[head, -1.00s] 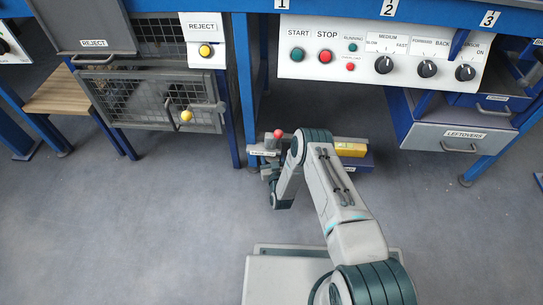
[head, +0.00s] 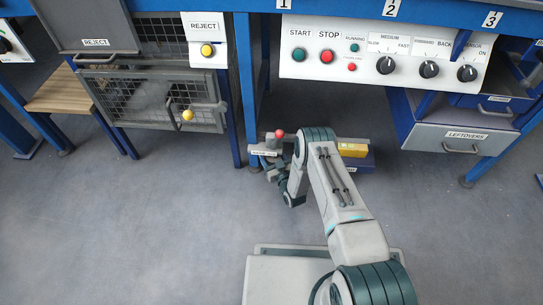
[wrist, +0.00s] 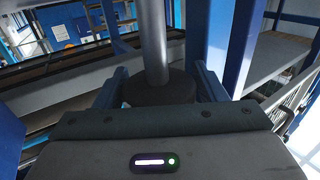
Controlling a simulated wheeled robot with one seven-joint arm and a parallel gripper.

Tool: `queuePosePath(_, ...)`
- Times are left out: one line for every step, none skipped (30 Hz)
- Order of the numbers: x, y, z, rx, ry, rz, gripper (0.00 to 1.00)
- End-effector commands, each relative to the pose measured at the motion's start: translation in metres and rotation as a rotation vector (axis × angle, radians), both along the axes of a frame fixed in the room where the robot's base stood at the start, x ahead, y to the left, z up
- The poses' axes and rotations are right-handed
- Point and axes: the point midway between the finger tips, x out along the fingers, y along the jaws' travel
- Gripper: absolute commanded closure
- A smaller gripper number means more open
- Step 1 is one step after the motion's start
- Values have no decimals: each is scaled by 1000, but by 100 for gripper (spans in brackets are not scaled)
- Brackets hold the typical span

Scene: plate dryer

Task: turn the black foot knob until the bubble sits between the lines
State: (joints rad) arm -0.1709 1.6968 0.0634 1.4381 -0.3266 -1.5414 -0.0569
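The black foot knob (wrist: 160,90) is in the middle of the wrist view, with a grey rod (wrist: 154,40) rising from it. My gripper (wrist: 162,80) has one finger on each side of the knob, and the knob fills the space between them. In the head view my gripper (head: 284,182) is low by a blue table leg, partly behind my arm, and the knob cannot be made out there. A yellow block (head: 352,148), possibly the level, sits right of my arm. No bubble or lines can be read in either view.
A blue table leg (head: 247,100) stands close to my gripper. A red ball knob (head: 279,133) is just above it. The control panel (head: 380,55) and the leftovers drawer (head: 458,138) are up to the right. A mesh reject door (head: 150,105) is left. The floor in front is free.

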Motion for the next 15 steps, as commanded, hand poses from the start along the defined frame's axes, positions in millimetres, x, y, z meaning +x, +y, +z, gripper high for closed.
queuePosePath(0, 0, 0, 0, -1, 0, 35)
queuePosePath(0, 0, 0, 0, -1, 0, 35)
queuePosePath(0, 0, 1, 1, -2, 0, 35)
queuePosePath(0, 0, 1, 1, -2, -1, 35)
queuePosePath(0, 0, 1, 1, -2, -1, 35)
queuePosePath(-1, -1, 1, 0, -1, -1, 35)
queuePosePath(-3, -2, 2, 0, -1, -1, 35)
queuePosePath(-5, -3, 2, 0, 0, -1, 35)
queuePosePath(-9, -5, 2, 0, 1, -1, 35)
queuePosePath(-13, -8, 3, 0, 0, -1, 35)
queuePosePath(-17, -10, 4, 0, 1, -1, 35)
queuePosePath(-25, -14, 4, -1, 3, -1, 35)
queuePosePath(-30, -17, 4, -1, 3, -2, 35)
queuePosePath(-37, -20, 4, -2, 4, -1, 35)
queuePosePath(-45, -25, 5, -1, 4, -2, 35)
